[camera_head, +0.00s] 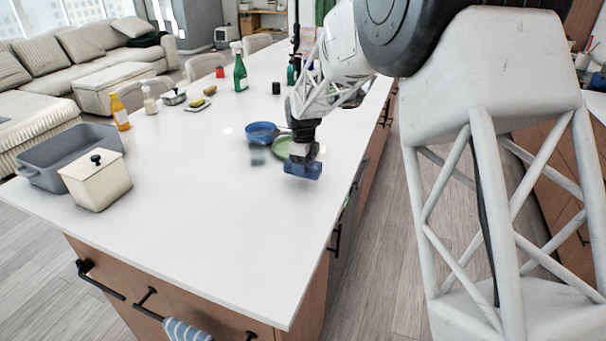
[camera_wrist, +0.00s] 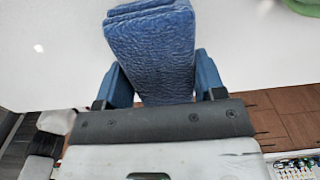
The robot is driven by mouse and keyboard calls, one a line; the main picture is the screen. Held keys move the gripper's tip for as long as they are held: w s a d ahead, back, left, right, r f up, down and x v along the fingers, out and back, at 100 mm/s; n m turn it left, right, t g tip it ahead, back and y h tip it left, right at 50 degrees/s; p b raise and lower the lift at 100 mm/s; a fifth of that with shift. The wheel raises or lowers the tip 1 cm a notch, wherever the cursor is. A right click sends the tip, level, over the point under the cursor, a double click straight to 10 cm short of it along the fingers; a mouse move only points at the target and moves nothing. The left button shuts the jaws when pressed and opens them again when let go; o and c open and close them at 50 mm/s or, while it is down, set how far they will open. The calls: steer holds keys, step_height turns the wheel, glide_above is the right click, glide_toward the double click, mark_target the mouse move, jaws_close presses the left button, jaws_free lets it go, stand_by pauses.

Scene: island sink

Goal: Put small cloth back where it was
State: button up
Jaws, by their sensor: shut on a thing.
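The small cloth (camera_wrist: 150,48) is a folded blue, wrinkled piece of fabric. In the wrist view it sits between the two blue fingers of my gripper (camera_wrist: 163,88) and sticks out past their tips. My gripper (camera_head: 303,162) is shut on it and is low over the white island counter (camera_head: 215,230), near its right edge. In the head view the cloth and the blue fingers blend together at the arm's end. I cannot tell whether the cloth touches the counter.
A green pan (camera_head: 281,146) and a blue pan (camera_head: 262,131) lie just behind my gripper. A grey basin (camera_head: 50,170) and a cream canister (camera_head: 97,181) stand at the left. A striped towel (camera_head: 186,331) hangs on the front handle. The front counter is clear.

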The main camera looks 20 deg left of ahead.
stand_by(0.3)
steer(key=shift+f, duration=1.75)
steer(key=shift+f, duration=0.2)
steer(key=o, duration=0.9)
steer(key=shift+c, duration=0.2)
steer(key=shift+r, duration=0.2)
step_height(320, 180, up, 12)
